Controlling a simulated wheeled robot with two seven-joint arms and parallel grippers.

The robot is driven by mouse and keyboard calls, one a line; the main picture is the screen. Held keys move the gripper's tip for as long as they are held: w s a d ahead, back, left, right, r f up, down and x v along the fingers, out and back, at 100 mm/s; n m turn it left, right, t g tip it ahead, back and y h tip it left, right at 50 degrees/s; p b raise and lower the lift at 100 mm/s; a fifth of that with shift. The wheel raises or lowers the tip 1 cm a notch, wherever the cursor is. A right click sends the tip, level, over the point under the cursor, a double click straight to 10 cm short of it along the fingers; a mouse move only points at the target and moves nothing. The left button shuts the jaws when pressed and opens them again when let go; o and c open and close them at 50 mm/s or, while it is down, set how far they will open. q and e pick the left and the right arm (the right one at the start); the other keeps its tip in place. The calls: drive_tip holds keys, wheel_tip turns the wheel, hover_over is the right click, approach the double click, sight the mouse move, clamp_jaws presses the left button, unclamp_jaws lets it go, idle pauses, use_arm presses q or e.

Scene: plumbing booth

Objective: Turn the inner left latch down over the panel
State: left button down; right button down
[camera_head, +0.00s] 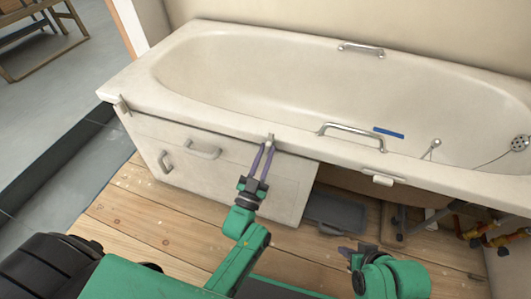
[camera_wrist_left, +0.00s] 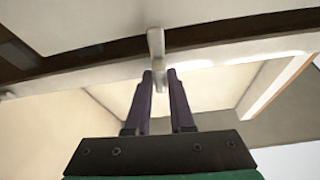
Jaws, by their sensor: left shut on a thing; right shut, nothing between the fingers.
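The inner left latch (camera_head: 270,138) is a small pale tab at the bath's front rim, above the panel's right part. In the left wrist view the latch (camera_wrist_left: 156,44) stands lengthwise, its lower end between my fingertips. My left gripper (camera_head: 267,147) is shut on it; its purple fingers also show in the wrist view (camera_wrist_left: 160,76). The white panel (camera_head: 232,172) stands under the rim at the left. Whether the latch overlaps the panel's face is hard to tell, as the fingers cover that spot. My right gripper (camera_head: 352,250) is shut and empty, low at the right.
Another latch (camera_head: 121,104) hangs at the rim's left corner, and one (camera_head: 380,179) sits farther right. The panel has two handles (camera_head: 203,150). Right of it the bath's underside is open, with a grey tray (camera_head: 335,210) and pipes (camera_head: 490,235). Wooden floor (camera_head: 140,215) lies in front.

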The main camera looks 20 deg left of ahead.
use_arm(q)
drive_tip(key=shift+f, duration=0.1)
drive_tip(key=c, duration=0.8)
unclamp_jaws()
drive_tip(key=shift+s, duration=0.1)
drive_tip(key=v, duration=1.4)
drive_tip(key=shift+s+p, duration=0.2)
drive_tip(key=shift+p, duration=0.2)
use_arm(e)
drive_tip(key=shift+s+d+r+g+h, duration=0.15)
drive_tip(key=shift+s+d+r+g, duration=0.15)
drive_tip(key=shift+d, duration=0.2)
drive_tip(key=shift+s+d+r+g+h, duration=0.2)
drive_tip(key=shift+s+d+r, duration=0.1)
drive_tip(key=shift+d+r, duration=0.15)
use_arm(q)
drive_tip(key=shift+w+f, duration=0.15)
